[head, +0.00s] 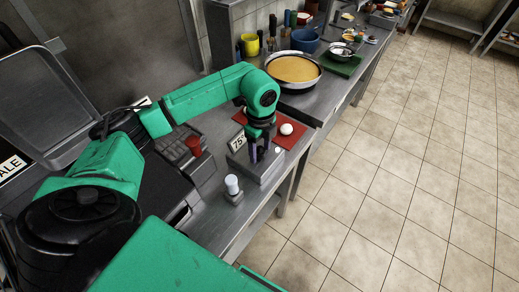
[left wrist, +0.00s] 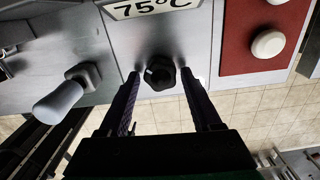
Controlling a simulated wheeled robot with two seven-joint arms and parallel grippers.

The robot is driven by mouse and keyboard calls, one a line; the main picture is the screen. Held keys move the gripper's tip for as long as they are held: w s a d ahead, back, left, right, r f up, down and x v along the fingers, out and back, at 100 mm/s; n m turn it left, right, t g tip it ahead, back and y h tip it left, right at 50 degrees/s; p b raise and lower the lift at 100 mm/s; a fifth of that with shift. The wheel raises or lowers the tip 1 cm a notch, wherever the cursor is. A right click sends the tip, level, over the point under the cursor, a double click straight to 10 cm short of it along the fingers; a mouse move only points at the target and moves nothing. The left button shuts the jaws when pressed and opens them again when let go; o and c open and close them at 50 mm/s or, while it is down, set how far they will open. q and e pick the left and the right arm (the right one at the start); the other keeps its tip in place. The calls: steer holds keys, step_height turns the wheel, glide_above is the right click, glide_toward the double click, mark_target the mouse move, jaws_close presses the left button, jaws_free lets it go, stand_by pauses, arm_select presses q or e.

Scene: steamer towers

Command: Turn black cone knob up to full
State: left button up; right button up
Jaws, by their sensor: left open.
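The black cone knob (left wrist: 160,73) sticks out from a grey metal control box in the left wrist view. My left gripper (left wrist: 160,75) is open, with one finger on each side of the knob. Gaps show between the fingers and the knob, so it is not gripped. In the head view my left gripper (head: 259,156) points down at the grey control box (head: 263,169), and its fingers hide the knob there. A "75°C" sign (head: 238,141) stands on the box. My right gripper is not in view.
A red panel with a white button (head: 286,129) lies beside the box. A white-capped lever (head: 232,185) stands nearer, and a red-topped control (head: 193,146) is to the left. A wide pan (head: 294,69) stands behind. Tiled floor is free at right.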

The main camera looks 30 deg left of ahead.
arm_select(q)
steer(key=n, duration=0.1)
steer(key=n+p, duration=0.1)
steer(key=n, duration=0.1)
steer(key=shift+w+r, duration=0.1)
steer(key=shift+r, duration=0.15)
steer(key=shift+f+n, duration=0.15)
steer(key=shift+n, duration=1.05)
jaws_close()
steer(key=shift+o, duration=0.2)
jaws_free()
